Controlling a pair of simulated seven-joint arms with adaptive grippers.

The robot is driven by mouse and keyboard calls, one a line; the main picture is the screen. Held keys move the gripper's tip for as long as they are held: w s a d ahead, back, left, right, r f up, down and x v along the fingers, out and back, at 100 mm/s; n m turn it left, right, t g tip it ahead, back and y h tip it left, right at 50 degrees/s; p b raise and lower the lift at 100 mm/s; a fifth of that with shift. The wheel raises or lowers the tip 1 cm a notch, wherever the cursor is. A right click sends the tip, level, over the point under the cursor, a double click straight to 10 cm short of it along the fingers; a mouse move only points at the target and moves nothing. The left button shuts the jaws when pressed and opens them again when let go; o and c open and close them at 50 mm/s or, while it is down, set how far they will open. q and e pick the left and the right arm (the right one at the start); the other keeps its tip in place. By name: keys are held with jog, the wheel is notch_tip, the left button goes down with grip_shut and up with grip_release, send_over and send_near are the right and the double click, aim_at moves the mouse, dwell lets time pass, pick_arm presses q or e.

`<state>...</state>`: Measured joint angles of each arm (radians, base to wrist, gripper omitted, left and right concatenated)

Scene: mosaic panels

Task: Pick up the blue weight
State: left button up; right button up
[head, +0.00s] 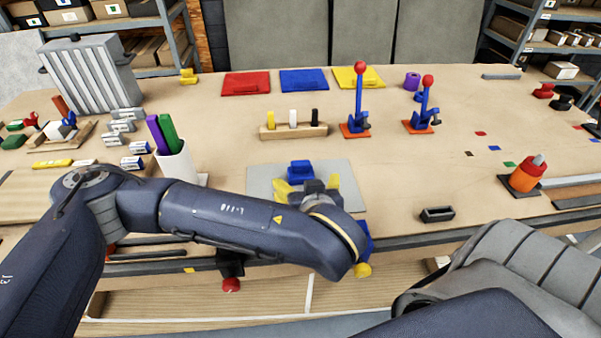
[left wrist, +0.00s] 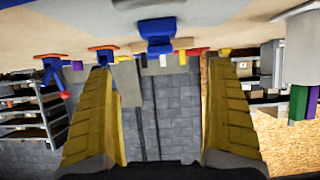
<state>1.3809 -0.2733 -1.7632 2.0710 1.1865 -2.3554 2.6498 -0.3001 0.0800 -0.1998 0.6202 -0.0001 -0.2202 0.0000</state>
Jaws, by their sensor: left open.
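The blue weight (head: 300,171) is a small blue block on a grey mat (head: 259,177) near the table's front middle. It shows upside down at the top of the left wrist view (left wrist: 155,36). My left gripper (head: 307,184) is just in front of it, with yellow fingers spread apart. In the left wrist view the open fingers (left wrist: 162,66) stand either side of the weight's line, with nothing between their tips. The gripper and wrist cover the mat's front part. My right gripper is not visible.
A white cup (head: 175,165) with purple and green markers stands left of the mat. A wooden rack (head: 293,132) and red-knobbed blue levers (head: 357,115) stand behind. A small black tray (head: 437,214) lies to the right. Table space between the tray and levers is clear.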

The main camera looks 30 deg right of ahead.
aim_at(301, 170)
pick_arm(q)
jog(key=shift+x, duration=7.15)
jog(key=shift+r, duration=0.1)
jog(key=c, duration=1.7)
